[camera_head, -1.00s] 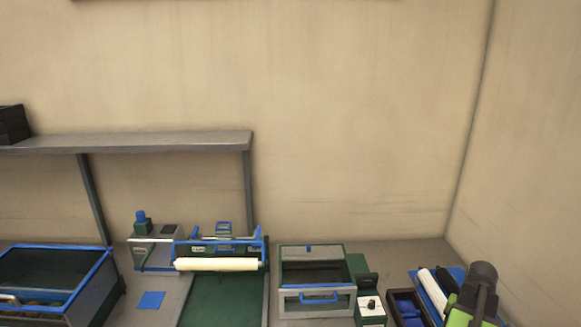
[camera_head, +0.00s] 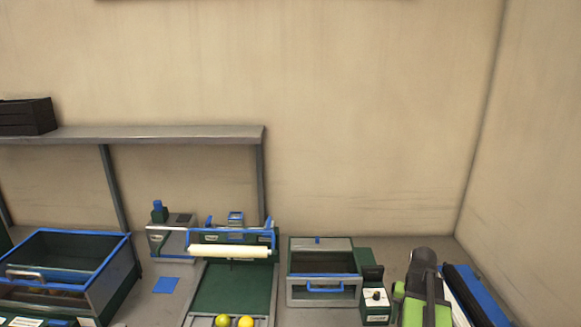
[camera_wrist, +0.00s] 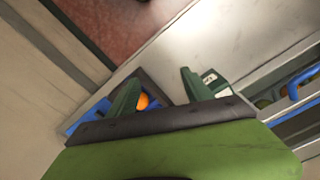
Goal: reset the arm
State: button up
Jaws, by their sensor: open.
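My gripper (camera_wrist: 160,88) shows in the wrist view with its two green fingers apart and nothing held between them. A small orange ball (camera_wrist: 143,101) shows beside the left finger, over a dark tray; the finger and the gripper's dark edge partly hide it, and I cannot tell whether they touch. In the head view my green and black arm stands at the lower right, and its fingertips cannot be made out there. Two yellowish balls, one greener (camera_head: 222,320) and one more orange (camera_head: 246,321), lie at the front of the green-bedded machine (camera_head: 238,288).
A blue-rimmed bin (camera_head: 118,262) stands at the left. A grey box with a blue handle (camera_head: 322,291) and a small dark device (camera_head: 375,296) stand left of my arm. A blue panel (camera_head: 478,290) lies to its right. A shelf (camera_head: 190,134) runs along the back wall.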

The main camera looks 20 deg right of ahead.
jog(key=w+a+n, duration=0.2)
jog(key=w+a, duration=0.2)
jog(key=a, duration=0.5)
jog(key=w+a+n, duration=0.2)
jog(key=w+a, duration=0.2)
jog(key=a, duration=0.5)
jog(key=a+f+n+b, duration=0.1)
jog(key=a+n, duration=0.4)
jog(key=a, duration=1.4)
jog(key=shift+s, duration=0.1)
